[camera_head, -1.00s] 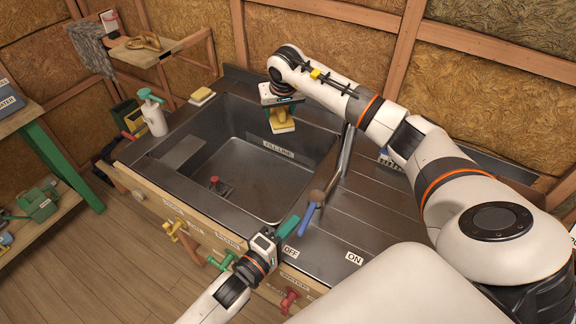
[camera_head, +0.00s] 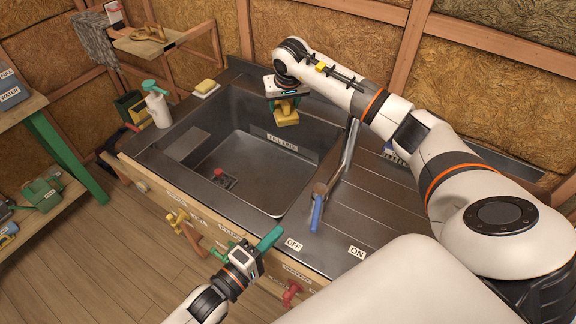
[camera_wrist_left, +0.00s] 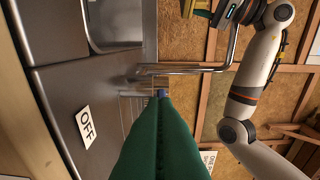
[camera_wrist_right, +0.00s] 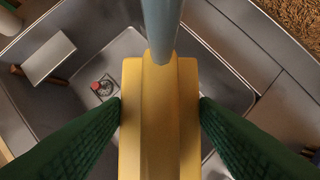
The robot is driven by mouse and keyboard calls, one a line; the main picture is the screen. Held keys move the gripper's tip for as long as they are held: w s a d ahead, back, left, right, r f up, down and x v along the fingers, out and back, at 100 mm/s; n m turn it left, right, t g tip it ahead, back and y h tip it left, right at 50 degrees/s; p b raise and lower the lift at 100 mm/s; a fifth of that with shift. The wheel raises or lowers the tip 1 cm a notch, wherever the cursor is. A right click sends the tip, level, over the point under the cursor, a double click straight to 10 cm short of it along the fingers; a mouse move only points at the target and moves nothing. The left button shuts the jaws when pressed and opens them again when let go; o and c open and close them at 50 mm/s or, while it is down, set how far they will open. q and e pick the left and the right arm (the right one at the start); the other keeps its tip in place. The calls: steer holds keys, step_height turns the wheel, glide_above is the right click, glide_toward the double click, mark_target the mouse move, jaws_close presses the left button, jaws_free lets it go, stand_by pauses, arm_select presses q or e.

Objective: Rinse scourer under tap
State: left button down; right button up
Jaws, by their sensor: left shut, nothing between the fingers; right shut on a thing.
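The yellow scourer (camera_head: 285,116) is held between my right gripper's green fingers (camera_head: 285,101) above the back of the sink. The tap pipe (camera_head: 347,155) rises from the right of the sink (camera_head: 255,165), partly hidden by my right arm. Its blue-handled lever (camera_head: 317,212) points toward the front, between the OFF label (camera_head: 293,244) and ON label (camera_head: 357,252). My left gripper (camera_head: 268,238) is shut and empty, left of the lever and apart from it.
Another yellow sponge (camera_head: 206,86) lies on a white dish at the sink's back left. A spray bottle (camera_head: 156,105) stands on the left rim. A ribbed metal drainboard (camera_head: 385,205) lies right of the sink. Coloured taps jut from the wooden front.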

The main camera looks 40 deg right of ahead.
mark_target(316, 215)
arm_select(q)
steer(key=s+a, duration=0.1)
steer(key=a, duration=0.1)
steer(key=s+a, duration=0.1)
steer(key=a, duration=0.1)
steer(key=shift+s+r, duration=0.1)
steer(key=shift+s, duration=0.05)
steer(key=c, duration=2)
jaws_free()
steer(key=shift+s+a, duration=0.1)
steer(key=o, duration=0.3)
steer(key=shift+s+d, duration=0.25)
steer(key=shift+s, duration=0.05)
steer(key=o, duration=0.3)
steer(key=shift+n+t, duration=0.5)
steer(key=shift+t, duration=0.3)
steer(key=s+d, duration=0.1)
steer(key=d, duration=0.1)
steer(key=s+d, duration=0.1)
steer(key=d, duration=0.1)
steer(key=shift+s, duration=0.2)
steer(key=x, duration=1.1)
steer(key=shift+w+d+f, duration=0.1)
steer(key=shift+w+f, duration=0.1)
steer(key=shift+f, duration=0.1)
steer(key=shift+c, duration=0.4)
jaws_close()
